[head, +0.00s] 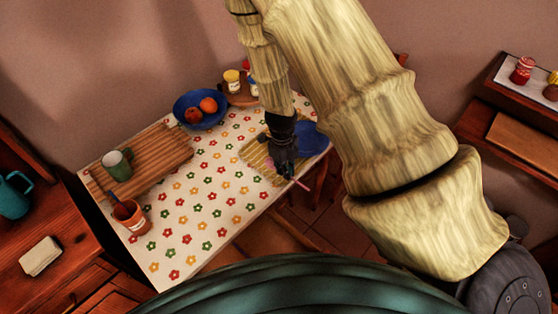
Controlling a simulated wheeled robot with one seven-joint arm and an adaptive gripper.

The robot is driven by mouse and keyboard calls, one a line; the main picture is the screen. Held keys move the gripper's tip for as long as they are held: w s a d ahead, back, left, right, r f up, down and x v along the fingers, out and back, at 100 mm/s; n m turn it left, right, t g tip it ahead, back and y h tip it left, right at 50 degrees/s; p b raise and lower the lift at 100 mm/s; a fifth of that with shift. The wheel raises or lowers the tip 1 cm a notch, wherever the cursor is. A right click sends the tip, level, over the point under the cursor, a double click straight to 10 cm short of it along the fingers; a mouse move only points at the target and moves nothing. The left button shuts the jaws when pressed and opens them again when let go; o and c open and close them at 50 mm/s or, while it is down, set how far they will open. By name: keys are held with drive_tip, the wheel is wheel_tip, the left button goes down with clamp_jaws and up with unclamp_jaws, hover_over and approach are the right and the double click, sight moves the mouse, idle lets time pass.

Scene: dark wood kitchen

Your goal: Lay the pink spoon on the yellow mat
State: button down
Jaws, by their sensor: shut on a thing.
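The yellow mat (256,155) lies on the flowered tablecloth near the table's right end. My gripper (282,168) is over the mat and hides part of it. It is shut on the pink spoon (300,184), whose thin end sticks out toward the lower right, past the mat's near side. The rest of the spoon is mostly hidden by the gripper, and I cannot tell whether it touches the mat.
A blue plate (312,139) sits right of my gripper. A blue bowl of fruit (179,104) and jars (232,80) stand behind. A wooden board (160,160) with a green mug (117,165) and a terracotta pot (131,216) are at left. The middle tablecloth (205,190) is clear.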

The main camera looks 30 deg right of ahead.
drive_tip(key=w, duration=0.2)
drive_tip(key=w+p, duration=0.1)
drive_tip(key=w, duration=0.1)
drive_tip(key=shift+w+d+f, duration=0.2)
drive_tip(key=shift+w, duration=0.1)
drive_tip(key=shift+w+f+p, duration=0.15)
drive_tip(key=shift+p, duration=0.25)
drive_tip(key=shift+f+p, duration=0.65)
drive_tip(key=shift+f, duration=1)
drive_tip(key=shift+f, duration=0.15)
drive_tip(key=c, duration=1.6)
unclamp_jaws()
wheel_tip(320, 180, up, 12)
drive_tip(key=w+b, duration=0.1)
drive_tip(key=b, duration=0.2)
drive_tip(key=shift+a, duration=0.15)
